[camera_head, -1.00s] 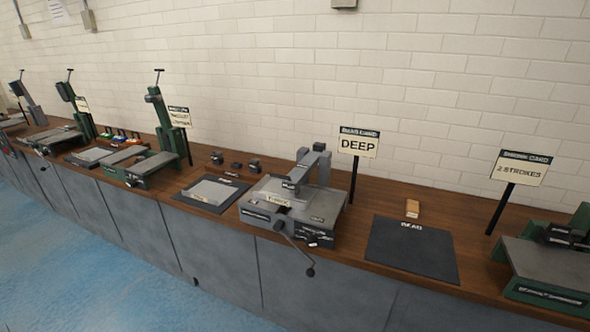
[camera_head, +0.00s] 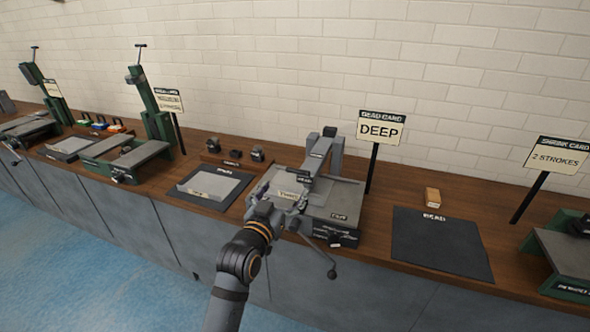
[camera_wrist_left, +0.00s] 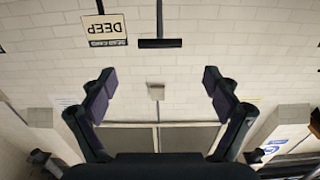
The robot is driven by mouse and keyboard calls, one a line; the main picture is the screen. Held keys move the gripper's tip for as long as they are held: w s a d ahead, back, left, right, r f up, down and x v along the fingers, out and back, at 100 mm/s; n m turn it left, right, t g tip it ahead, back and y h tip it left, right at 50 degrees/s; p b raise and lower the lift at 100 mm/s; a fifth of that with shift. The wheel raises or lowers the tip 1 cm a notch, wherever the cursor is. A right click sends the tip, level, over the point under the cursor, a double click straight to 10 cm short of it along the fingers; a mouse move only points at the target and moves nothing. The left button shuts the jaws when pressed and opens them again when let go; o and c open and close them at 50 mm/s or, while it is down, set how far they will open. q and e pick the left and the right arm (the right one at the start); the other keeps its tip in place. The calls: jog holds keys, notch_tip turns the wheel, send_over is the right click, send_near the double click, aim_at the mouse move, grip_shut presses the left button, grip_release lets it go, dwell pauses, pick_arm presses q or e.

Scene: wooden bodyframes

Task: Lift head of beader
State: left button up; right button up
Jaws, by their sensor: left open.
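The beader (camera_head: 338,200) is a grey bench machine with a grey arm, a black-handled crank at its front and small labels. Its head (camera_head: 318,165) slopes forward over the bed from the rear post. My left gripper (camera_head: 284,188) is at the front left of the beader, partly covering its bed and label. Whether it touches the head cannot be told. In the left wrist view the fingers of my left gripper (camera_wrist_left: 157,85) are spread wide with nothing between them; that view is upside down and shows wall and the DEEP card (camera_wrist_left: 104,29). My right gripper is not in view.
A dark mat marked BEAD (camera_head: 440,243) and a small wooden block (camera_head: 432,197) lie to the right. A mat with a grey sheet (camera_head: 210,185) lies to the left. Green machines (camera_head: 128,160) stand further left, another at far right.

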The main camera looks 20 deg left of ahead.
aim_at(297, 172)
pick_arm(q)
jog(key=w+p, duration=0.1)
jog(key=w, duration=0.8)
jog(key=shift+w+d+p, duration=0.1)
jog(key=shift+d+p, duration=0.05)
jog(key=shift+p, duration=0.15)
jog(key=shift+w, duration=0.55)
